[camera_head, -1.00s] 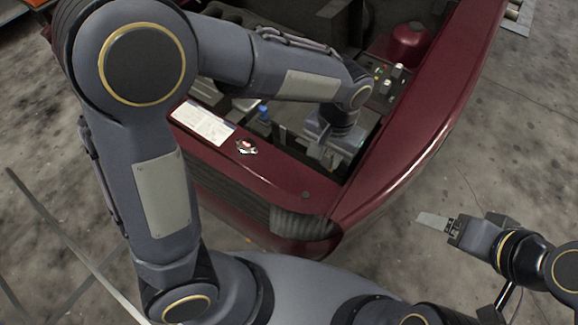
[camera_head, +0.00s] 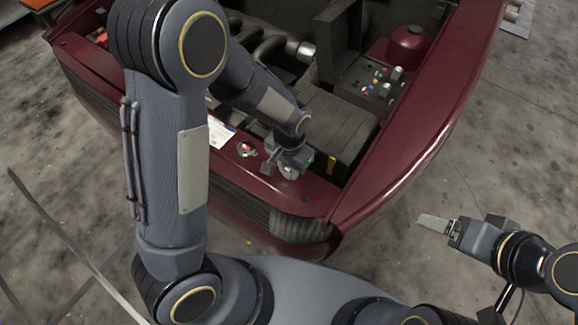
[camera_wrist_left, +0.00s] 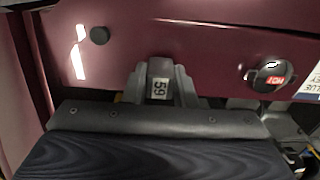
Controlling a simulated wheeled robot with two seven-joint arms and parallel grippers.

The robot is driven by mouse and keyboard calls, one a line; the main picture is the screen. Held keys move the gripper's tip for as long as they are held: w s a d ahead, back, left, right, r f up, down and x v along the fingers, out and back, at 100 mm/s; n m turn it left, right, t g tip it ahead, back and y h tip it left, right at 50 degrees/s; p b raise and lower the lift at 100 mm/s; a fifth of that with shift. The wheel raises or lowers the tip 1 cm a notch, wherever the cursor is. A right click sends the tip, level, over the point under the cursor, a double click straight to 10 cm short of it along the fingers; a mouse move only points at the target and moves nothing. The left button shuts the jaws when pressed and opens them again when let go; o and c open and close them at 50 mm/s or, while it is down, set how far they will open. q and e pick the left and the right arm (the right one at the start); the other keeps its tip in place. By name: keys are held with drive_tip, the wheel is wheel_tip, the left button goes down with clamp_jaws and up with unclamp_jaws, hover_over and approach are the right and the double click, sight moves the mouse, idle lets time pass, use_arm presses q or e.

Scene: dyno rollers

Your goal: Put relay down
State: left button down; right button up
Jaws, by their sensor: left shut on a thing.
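My left gripper (camera_head: 287,166) is over the inner edge of the red front rim (camera_head: 318,192). Whether the relay touches the rim cannot be told. In the head view, a pale part at the fingertips may be the relay, but it is too small to be sure. My right gripper (camera_head: 437,223) is off to the right above the floor.
On the rim, left of my left gripper, are a round red-marked cap (camera_head: 246,149) and a white label sheet (camera_head: 219,133). A black box (camera_head: 335,128) fills the bay behind. A panel with coloured knobs (camera_head: 381,84) is farther right. The rim's right side is clear.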

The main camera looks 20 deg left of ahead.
use_arm(q)
drive_tip(key=shift+f, duration=0.15)
drive_tip(key=c, duration=1.2)
unclamp_jaws()
wheel_tip(320, 180, up, 12)
drive_tip(key=shift+s+a+r+n+t+h, duration=0.8)
drive_tip(key=shift+s+a+r, duration=0.65)
drive_tip(key=shift+s, duration=1.25)
drive_tip(key=shift+s+a+r+n+t+h, duration=0.45)
drive_tip(key=shift+s+a+r+n+t, duration=0.95)
drive_tip(key=shift+s, duration=1.3)
drive_tip(key=shift+s+a+r+n+t+h, duration=0.65)
drive_tip(key=shift+s+a+r, duration=0.8)
drive_tip(key=shift+s, duration=1.25)
